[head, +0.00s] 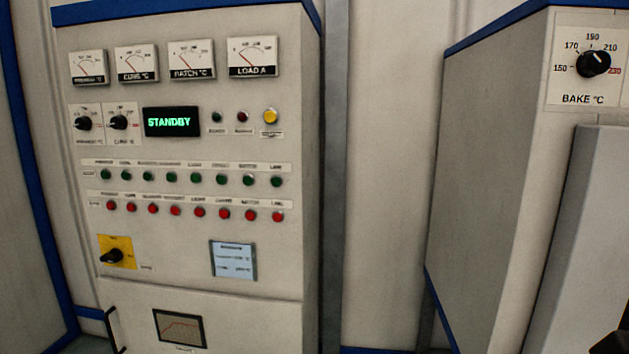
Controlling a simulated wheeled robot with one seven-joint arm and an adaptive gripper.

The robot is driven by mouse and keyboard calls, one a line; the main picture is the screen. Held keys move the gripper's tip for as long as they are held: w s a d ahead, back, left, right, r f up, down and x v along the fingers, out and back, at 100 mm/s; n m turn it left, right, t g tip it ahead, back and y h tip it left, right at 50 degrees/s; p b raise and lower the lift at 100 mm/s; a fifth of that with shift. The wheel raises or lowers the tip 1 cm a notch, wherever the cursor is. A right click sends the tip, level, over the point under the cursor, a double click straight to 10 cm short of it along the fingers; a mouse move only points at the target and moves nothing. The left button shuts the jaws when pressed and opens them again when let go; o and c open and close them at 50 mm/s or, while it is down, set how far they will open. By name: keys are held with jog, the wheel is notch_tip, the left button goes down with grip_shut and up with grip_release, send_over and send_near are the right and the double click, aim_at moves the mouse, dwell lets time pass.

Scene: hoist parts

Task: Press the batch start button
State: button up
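A grey control cabinet (186,270) with blue edges fills the left half of the head view. It has a row of green buttons (172,177), marked by a small label at its left end. Right below is a row of red buttons (175,210). The green button second from the right (248,180) sits under a label that may read BATCH, but the print is blurred. A yellow button (270,116) is at the upper right, beside a dark red and a dark green lamp. The display (171,121) reads STANDBY in green. My gripper is not in view.
Dial gauges (191,60) line the cabinet's top. A second cabinet (490,150) with a BAKE °C knob (593,63) stands at right. A grey panel and a dark shape fill the lower right.

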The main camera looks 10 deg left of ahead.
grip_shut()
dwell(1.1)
